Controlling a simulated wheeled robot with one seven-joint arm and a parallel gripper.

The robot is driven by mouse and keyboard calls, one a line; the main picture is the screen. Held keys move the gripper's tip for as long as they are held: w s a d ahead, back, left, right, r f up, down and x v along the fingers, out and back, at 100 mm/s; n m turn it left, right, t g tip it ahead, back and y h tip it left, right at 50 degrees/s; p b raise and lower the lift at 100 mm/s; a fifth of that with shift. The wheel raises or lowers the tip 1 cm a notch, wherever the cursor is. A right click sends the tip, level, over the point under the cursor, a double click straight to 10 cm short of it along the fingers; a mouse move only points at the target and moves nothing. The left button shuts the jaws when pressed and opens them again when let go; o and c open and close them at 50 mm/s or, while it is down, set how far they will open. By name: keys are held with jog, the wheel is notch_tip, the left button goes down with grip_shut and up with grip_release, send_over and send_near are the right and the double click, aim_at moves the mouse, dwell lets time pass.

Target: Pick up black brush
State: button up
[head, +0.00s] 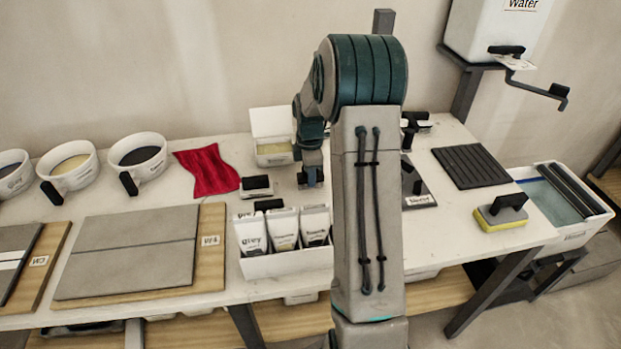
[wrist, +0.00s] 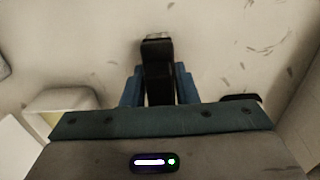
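My gripper (wrist: 159,86) points down over the white worktop, with a blue finger on each side of a slim black thing. This looks like the black brush (wrist: 157,62), which has a pale grey end. No gap shows between the fingers and its sides, so the gripper appears shut on it. In the head view my gripper (head: 311,176) is beside the white box and behind the tubes. The brush cannot be made out there.
An open white box (head: 272,151) stands close to my gripper. A rack of tubes (head: 286,262) is in front, a red cloth (head: 207,170) and black-handled block (head: 257,186) to the left. A black ribbed mat (head: 470,166) and yellow sponge float (head: 502,213) lie right.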

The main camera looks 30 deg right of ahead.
jog(key=c, duration=0.3)
jog(key=shift+c, duration=0.2)
jog(key=shift+r, duration=0.15)
